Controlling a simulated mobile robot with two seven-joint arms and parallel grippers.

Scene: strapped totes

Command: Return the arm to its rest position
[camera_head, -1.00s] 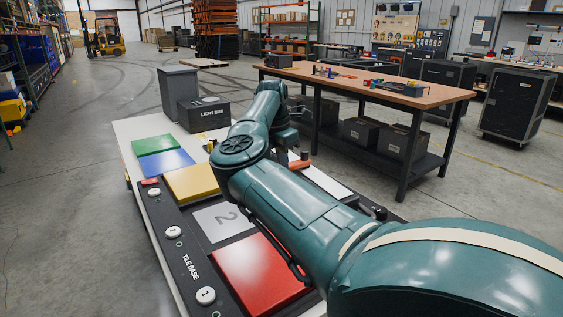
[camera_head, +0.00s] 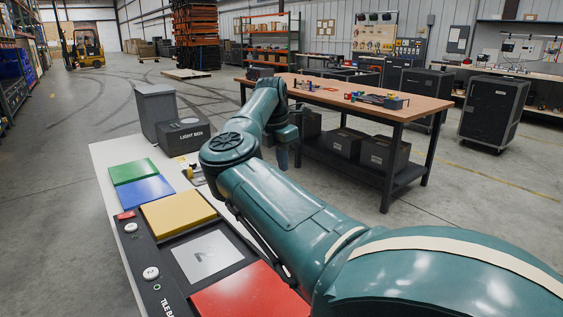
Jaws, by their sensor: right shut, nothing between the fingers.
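My right arm (camera_head: 275,200), teal, comes in from the lower right and reaches over the tile table (camera_head: 106,156). It bends at a raised joint (camera_head: 265,95), and its wrist part (camera_head: 283,150) hangs down behind the arm. The right gripper is shut with nothing in it; its fingertips are hard to make out there. A green tile (camera_head: 133,171), a blue tile (camera_head: 147,191), a yellow tile (camera_head: 178,213), a grey plate (camera_head: 207,255) and a red tile (camera_head: 250,293) lie in a row beside the arm. My left gripper does not show.
A black light box (camera_head: 183,138) and a grey bin (camera_head: 156,110) stand at the table's far end. A wooden workbench (camera_head: 400,108) with dark totes on its shelf stands beyond the arm. Dark wheeled cabinets (camera_head: 493,112) stand at right. The floor at left is clear.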

